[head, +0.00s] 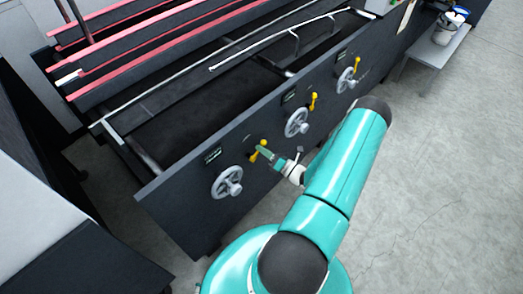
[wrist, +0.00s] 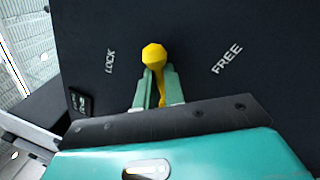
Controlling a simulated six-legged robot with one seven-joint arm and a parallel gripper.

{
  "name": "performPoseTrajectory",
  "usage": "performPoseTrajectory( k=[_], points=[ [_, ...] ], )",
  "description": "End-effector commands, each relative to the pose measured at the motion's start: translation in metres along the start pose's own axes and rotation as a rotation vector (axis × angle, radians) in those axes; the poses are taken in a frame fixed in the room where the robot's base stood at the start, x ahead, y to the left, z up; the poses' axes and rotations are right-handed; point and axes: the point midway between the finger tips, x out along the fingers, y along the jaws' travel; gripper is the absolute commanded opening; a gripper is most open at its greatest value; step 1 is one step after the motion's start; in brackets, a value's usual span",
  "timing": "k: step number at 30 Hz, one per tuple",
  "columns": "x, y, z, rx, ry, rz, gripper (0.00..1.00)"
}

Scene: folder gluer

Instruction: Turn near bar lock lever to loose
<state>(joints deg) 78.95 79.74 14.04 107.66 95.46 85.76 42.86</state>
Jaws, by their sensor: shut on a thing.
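The near bar lock lever (head: 254,156) is yellow and sits on the dark side panel, just up and right of the nearest grey handwheel (head: 227,182). In the wrist view its round knob (wrist: 153,54) stands out past my fingertips, between the printed words LOCK (wrist: 110,61) on the left and FREE (wrist: 227,59) on the right. My gripper (head: 264,151) is shut on the lever, with its pale green fingers (wrist: 157,82) on either side of the shaft. The lever's lower part is partly hidden by the fingers and gripper body.
Two more yellow levers (head: 313,101) (head: 357,66) and grey handwheels (head: 297,122) (head: 347,80) stick out farther along the panel. A small display (head: 212,155) is above the nearest wheel. A grey bench (head: 437,50) stands at the upper right. The floor at the right is clear.

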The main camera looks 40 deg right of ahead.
Motion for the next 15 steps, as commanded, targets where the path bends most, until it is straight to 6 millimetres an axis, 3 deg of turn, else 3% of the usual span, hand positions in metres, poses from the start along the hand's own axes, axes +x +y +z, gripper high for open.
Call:
performPoseTrajectory(
  k=[15],
  points=[
    [-0.006,-0.022,-0.008,0.455,-0.091,-0.004,0.0]
  ],
)
